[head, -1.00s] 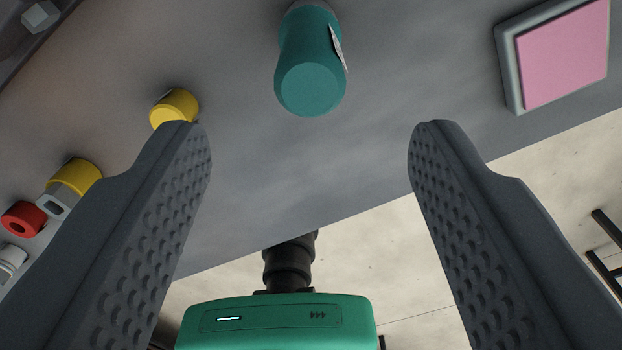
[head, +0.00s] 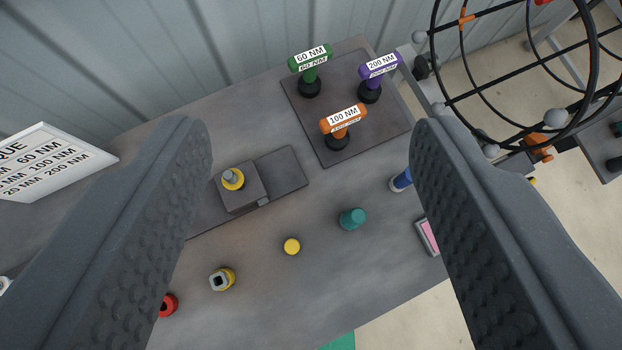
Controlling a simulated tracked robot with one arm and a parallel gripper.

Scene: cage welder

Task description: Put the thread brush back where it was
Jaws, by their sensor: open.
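My gripper (head: 312,128) is open, with nothing between its fingers, high above a grey bench top (head: 300,290). I cannot tell for sure which thing is the thread brush. A teal cylinder (head: 352,219) stands on the bench right of the middle. A blue piece with a pale end (head: 400,181) is beside the right finger, which partly hides it. A small yellow cylinder (head: 291,246) stands left of the teal one. A grey block (head: 238,187) with a yellow-collared fitting (head: 232,178) sits on a dark plate.
A dark mat (head: 375,142) holds green (head: 310,75), orange (head: 341,122) and purple (head: 379,70) torque tools. A yellow socket (head: 222,279), a red piece (head: 169,304) and a pink pad (head: 428,237) lie nearer. A wire cage (head: 592,60) stands right, a sign (head: 50,160) left.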

